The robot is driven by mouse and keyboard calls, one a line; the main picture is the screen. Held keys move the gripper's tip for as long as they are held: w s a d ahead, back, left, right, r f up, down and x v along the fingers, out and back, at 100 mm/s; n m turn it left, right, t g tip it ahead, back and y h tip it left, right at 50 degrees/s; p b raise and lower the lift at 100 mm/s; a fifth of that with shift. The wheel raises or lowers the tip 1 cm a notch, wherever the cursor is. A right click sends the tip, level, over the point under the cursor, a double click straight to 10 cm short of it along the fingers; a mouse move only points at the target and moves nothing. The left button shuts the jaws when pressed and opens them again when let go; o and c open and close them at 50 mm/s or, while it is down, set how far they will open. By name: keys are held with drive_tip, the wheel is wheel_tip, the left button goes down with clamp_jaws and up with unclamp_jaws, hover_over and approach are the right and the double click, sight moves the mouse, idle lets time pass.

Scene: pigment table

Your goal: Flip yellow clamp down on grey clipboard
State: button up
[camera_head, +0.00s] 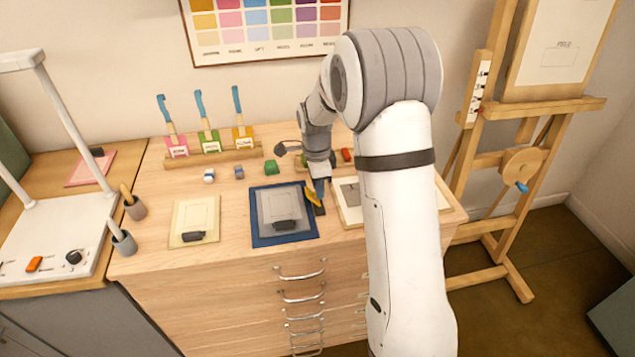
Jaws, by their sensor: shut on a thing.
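The grey clipboard (270,206) lies flat on a dark blue mat (257,240) at the front of the wooden table. A dark block (285,225) sits on its lower edge. The yellow clamp (312,197) stands tilted at the clipboard's right side, beside the mat's right edge. My gripper (318,198) points down there from the right, shut on the yellow clamp. The fingertips are small and partly merge with the clamp, so the exact grip is hard to see.
A wooden rack (212,158) holds three blue-handled tools.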

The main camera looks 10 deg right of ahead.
sight(307, 190)
drive_tip(key=a+h+b, duration=0.1)
drive_tip(key=h+b, duration=0.1)
drive_tip(key=b, duration=0.1)
drive_tip(key=shift+w+a+f+h, duration=0.15)
drive_tip(key=shift+a+f+h, duration=0.1)
drive_tip(key=shift+a+h, duration=0.15)
drive_tip(key=h+b, duration=0.1)
drive_tip(key=b, duration=0.1)
drive_tip(key=a+h+b, duration=0.1)
drive_tip(key=b, duration=0.1)
drive_tip(key=shift+a+f+h, duration=0.2)
drive_tip(key=shift+f+h, duration=0.15)
drive_tip(key=shift+h, duration=0.05)
clamp_jaws()
drive_tip(key=h+b, duration=0.1)
drive_tip(key=b, duration=0.1)
drive_tip(key=a+h+b, duration=0.1)
drive_tip(key=h+b, duration=0.1)
drive_tip(key=b, duration=0.1)
drive_tip(key=shift+a+f, duration=0.1)
drive_tip(key=shift+f, duration=0.3)
unclamp_jaws()
drive_tip(key=h+b, duration=0.2)
drive_tip(key=b, duration=0.1)
drive_tip(key=shift+a+f+h, duration=0.2)
drive_tip(key=shift+a+h, duration=0.1)
drive_tip(key=shift+a, duration=0.05)
drive_tip(key=shift+s, duration=0.2)
clamp_jaws()
